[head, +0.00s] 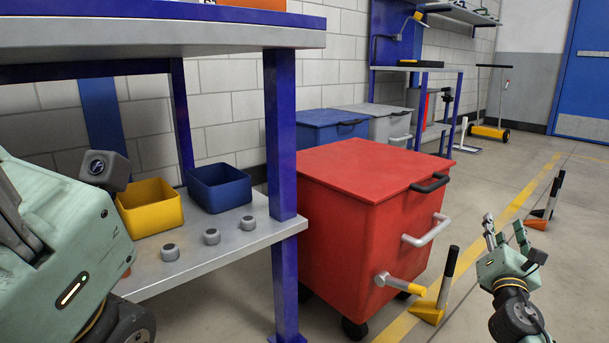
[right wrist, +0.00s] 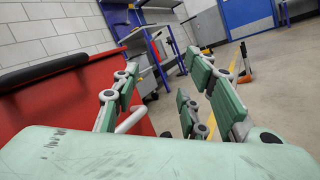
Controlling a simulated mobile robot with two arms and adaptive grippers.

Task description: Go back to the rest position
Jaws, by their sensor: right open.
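My right gripper (head: 504,229) is at the right of the head view, to the right of the red bin and above the floor. Its fingers point up and away. In the right wrist view its green fingers (right wrist: 162,78) stand apart with nothing between them. A green part of my left arm (head: 60,235) fills the left edge of the head view, close to the shelf. The fingers of my left gripper do not show.
A red wheeled bin (head: 375,170) stands between the blue-framed table (head: 282,130) and my right gripper. The lower shelf (head: 235,235) holds a yellow box (head: 150,222), a blue box (head: 220,190) and grey knobs.

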